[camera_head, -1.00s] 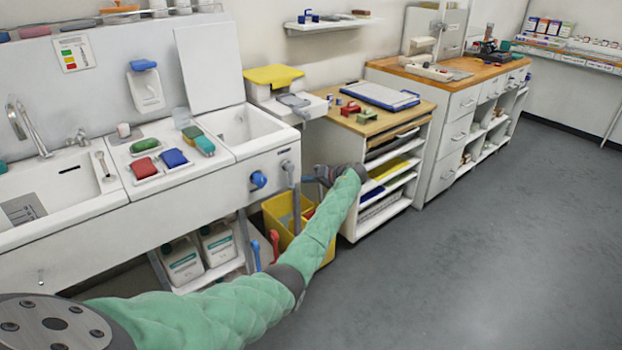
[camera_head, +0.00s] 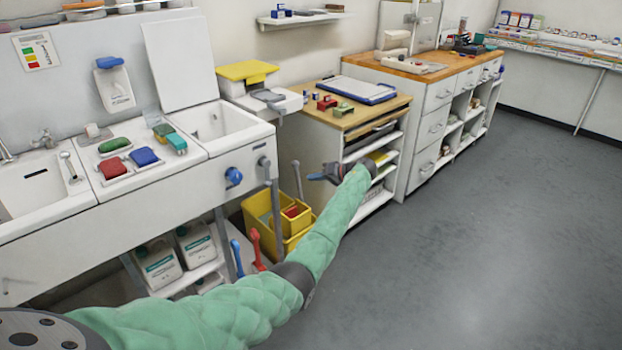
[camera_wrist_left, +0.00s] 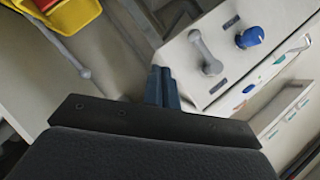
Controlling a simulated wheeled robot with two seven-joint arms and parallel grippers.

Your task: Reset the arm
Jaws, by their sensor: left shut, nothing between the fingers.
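My left arm, in a green quilted sleeve, reaches across the head view from the lower left. Its gripper (camera_head: 318,177) is in front of the small shelf unit, above the yellow bucket. In the left wrist view the gripper's blue-grey fingers (camera_wrist_left: 162,88) are together with nothing between them. The gripper appears clear of the sink front and the shelf unit. My right gripper is not in view.
The sink counter (camera_head: 120,205) with a blue knob (camera_head: 234,176) stands left of the gripper. A yellow bucket (camera_head: 262,218) is below it. The shelf unit (camera_head: 335,125) stands behind, with a wooden-topped cabinet (camera_head: 432,110) farther right. The grey floor (camera_head: 480,250) at right is open.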

